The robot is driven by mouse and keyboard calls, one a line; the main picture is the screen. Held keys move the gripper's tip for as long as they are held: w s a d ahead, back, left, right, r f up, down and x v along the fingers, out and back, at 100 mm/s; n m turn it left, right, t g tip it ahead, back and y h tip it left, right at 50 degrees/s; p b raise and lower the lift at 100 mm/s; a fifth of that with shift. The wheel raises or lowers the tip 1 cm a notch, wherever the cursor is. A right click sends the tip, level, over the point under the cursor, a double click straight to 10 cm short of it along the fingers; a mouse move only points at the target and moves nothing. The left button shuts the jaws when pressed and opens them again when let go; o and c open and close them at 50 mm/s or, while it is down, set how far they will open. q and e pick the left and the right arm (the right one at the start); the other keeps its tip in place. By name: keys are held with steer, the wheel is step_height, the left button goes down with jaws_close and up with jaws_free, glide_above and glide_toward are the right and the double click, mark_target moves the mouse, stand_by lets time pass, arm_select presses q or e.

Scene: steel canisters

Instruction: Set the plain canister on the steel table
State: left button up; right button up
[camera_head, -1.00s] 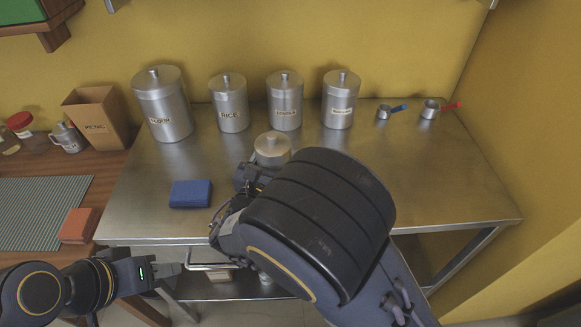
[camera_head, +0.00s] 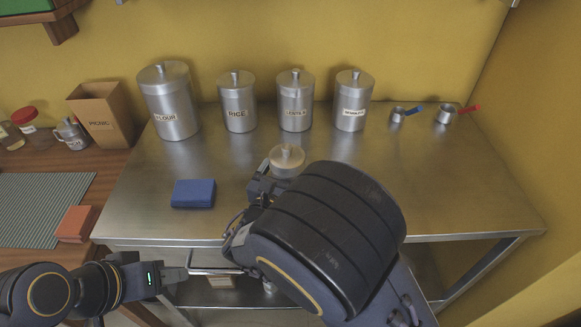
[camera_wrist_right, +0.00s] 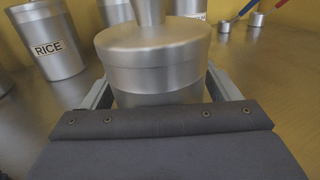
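The plain canister (camera_head: 287,160), a small steel one with a lidded knob and no label in sight, is at the middle of the steel table (camera_head: 420,190). In the right wrist view the canister (camera_wrist_right: 160,65) stands between both fingers of my right gripper (camera_wrist_right: 158,92), which is shut on it. In the head view my right arm hides its lower part, so I cannot tell whether its base touches the table. My left gripper (camera_head: 176,279) is empty, low in front of the table's left edge; its finger gap is unclear.
Labelled canisters stand along the back: flour (camera_head: 169,105), rice (camera_head: 237,105), another (camera_head: 295,102) and one more (camera_head: 353,102). Two measuring cups (camera_head: 398,115) (camera_head: 445,115) lie at back right. The table's right side is clear.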

steer(key=shift+r, duration=0.1)
steer(key=shift+s+a+r, duration=0.1)
steer(key=v, duration=1.1)
steer(key=shift+s+a+p, duration=0.1)
steer(key=shift+s+p, duration=0.2)
steer(key=shift+s, duration=0.05)
